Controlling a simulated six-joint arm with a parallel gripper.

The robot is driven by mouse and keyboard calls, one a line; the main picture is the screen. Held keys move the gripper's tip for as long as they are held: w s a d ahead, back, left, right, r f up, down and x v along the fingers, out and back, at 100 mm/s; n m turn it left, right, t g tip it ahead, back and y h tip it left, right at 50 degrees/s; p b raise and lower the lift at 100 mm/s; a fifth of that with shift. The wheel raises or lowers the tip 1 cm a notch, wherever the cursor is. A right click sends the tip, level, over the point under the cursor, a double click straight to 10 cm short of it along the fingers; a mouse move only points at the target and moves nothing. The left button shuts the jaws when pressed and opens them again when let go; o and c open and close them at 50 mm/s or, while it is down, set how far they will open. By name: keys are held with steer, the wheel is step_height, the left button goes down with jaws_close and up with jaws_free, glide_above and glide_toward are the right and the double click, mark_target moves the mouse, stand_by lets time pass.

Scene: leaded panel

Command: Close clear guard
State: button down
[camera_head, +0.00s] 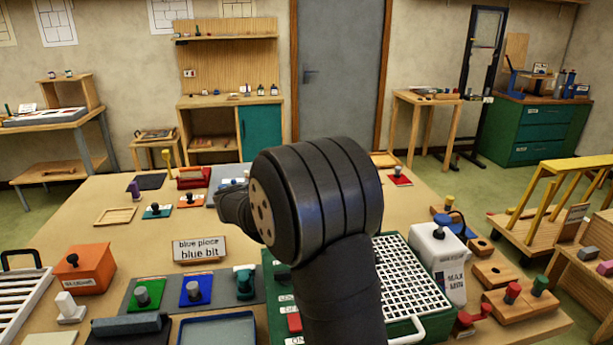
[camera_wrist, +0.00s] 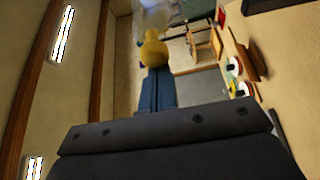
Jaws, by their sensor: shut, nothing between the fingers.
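I cannot make out a clear guard for certain in either view. A green machine (camera_head: 403,325) with a white grid top (camera_head: 408,275) and a red switch (camera_head: 294,322) stands at the front of the bench, partly hidden by my arm. My gripper (camera_wrist: 158,72) is shut and empty in the wrist view. A rounded yellow knob (camera_wrist: 153,50) shows right at its tips; I cannot tell whether they touch. In the head view my wrist hides most of the gripper, which points left above the bench.
A white bottle (camera_head: 440,262) and wooden blocks (camera_head: 525,310) with pegs stand right of the machine. A sign (camera_head: 200,249), an orange box (camera_head: 85,269) and green and blue pieces on a grey mat (camera_head: 170,302) lie left. A yellow peg (camera_head: 168,160) stands at the back.

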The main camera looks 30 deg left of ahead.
steer(key=s+d+f+m+t+h, duration=0.1)
steer(key=s+d+f+m+h, duration=0.1)
steer(key=s+d+f+m, duration=0.4)
steer(key=shift+s+d+f+t, duration=0.4)
steer(key=shift+s+d+f, duration=0.05)
steer(key=shift+s+d, duration=1)
steer(key=shift+r, duration=0.1)
stand_by(0.4)
